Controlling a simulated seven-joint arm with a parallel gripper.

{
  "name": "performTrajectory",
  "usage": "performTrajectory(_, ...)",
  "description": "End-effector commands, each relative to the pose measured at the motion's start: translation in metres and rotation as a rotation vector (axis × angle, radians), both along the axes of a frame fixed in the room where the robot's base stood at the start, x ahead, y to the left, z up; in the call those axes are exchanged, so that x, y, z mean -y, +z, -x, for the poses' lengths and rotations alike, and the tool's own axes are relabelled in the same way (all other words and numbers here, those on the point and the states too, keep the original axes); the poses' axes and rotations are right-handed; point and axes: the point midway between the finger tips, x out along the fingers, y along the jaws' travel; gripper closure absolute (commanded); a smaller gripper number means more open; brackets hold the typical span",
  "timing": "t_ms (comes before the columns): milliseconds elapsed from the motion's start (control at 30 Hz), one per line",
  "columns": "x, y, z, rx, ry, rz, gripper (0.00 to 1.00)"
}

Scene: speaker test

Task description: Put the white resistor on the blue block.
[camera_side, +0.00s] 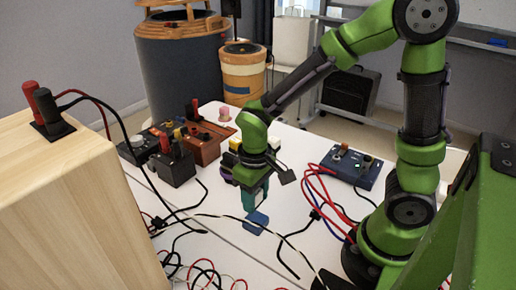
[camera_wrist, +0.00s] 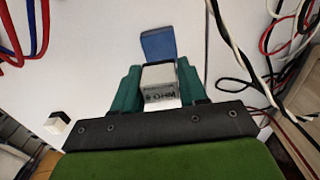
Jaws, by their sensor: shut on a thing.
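The white resistor (camera_wrist: 159,82) is a small pale block with dark lettering on one face. In the wrist view my gripper (camera_wrist: 158,85) has its two teal fingers shut on it, one on each side. The blue block (camera_wrist: 158,45) lies flat on the white table just beyond the resistor, and the resistor hides its near edge in this view. In the side view my gripper (camera_side: 255,199) points down, close above the blue block (camera_side: 256,222). The resistor cannot be made out between the fingers there.
Dark boxes (camera_side: 172,165) and a brown box (camera_side: 203,141) with terminals stand behind on the table (camera_side: 225,235). A blue terminal box (camera_side: 350,167) with red wires is to the right. Loose cables (camera_side: 195,262) cross the front. A wooden speaker cabinet (camera_side: 75,215) fills the left.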

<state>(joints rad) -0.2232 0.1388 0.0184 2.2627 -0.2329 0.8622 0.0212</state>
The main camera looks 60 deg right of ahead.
Motion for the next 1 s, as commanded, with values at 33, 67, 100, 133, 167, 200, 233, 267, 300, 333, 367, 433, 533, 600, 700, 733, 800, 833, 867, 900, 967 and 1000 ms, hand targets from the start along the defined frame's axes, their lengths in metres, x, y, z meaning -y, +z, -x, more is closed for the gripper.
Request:
performTrajectory(33, 0.000, -0.009, 0.001, -0.005, 0.000, 0.001, 0.88)
performTrajectory(67, 0.000, -0.014, 0.001, -0.007, 0.000, 0.002, 0.88)
performTrajectory(100, 0.000, -0.020, 0.001, -0.007, 0.000, 0.002, 0.88)
performTrajectory(133, 0.000, -0.024, 0.001, -0.006, 0.000, 0.002, 0.88)
performTrajectory(167, 0.000, -0.027, 0.001, -0.006, 0.000, 0.001, 0.88)
performTrajectory(200, 0.000, -0.031, 0.001, -0.004, 0.000, 0.001, 0.88)
performTrajectory(233, 0.000, -0.032, 0.001, -0.004, -0.001, 0.001, 0.88)
performTrajectory(267, 0.000, -0.033, 0.001, -0.002, -0.001, 0.001, 0.88)
performTrajectory(300, 0.000, -0.033, 0.000, 0.000, 0.000, 0.000, 0.88)
performTrajectory(333, 0.000, -0.033, 0.000, 0.000, 0.000, 0.000, 0.88)
performTrajectory(367, 0.000, -0.033, 0.000, 0.000, 0.000, 0.000, 0.88)
performTrajectory(433, 0.000, -0.033, 0.000, 0.000, 0.000, 0.000, 0.88)
performTrajectory(533, 0.000, -0.034, 0.000, 0.000, 0.000, 0.000, 0.88)
performTrajectory(600, 0.000, -0.036, 0.000, -0.001, 0.000, 0.000, 0.88)
performTrajectory(700, 0.000, -0.036, 0.000, 0.000, 0.000, 0.000, 0.47)
performTrajectory(733, 0.000, -0.036, 0.000, 0.000, 0.000, 0.000, 0.42)
performTrajectory(800, 0.000, -0.036, 0.000, -0.001, 0.000, 0.000, 0.32)
performTrajectory(833, 0.000, -0.036, 0.000, -0.001, 0.000, 0.000, 0.32)
performTrajectory(867, 0.000, -0.036, 0.000, 0.000, 0.000, 0.000, 0.32)
performTrajectory(900, 0.000, -0.036, 0.000, 0.000, 0.000, 0.000, 0.32)
performTrajectory(967, 0.000, -0.036, 0.000, 0.000, 0.000, 0.000, 0.32)
performTrajectory(1000, 0.000, -0.036, 0.000, 0.000, 0.000, 0.000, 0.32)
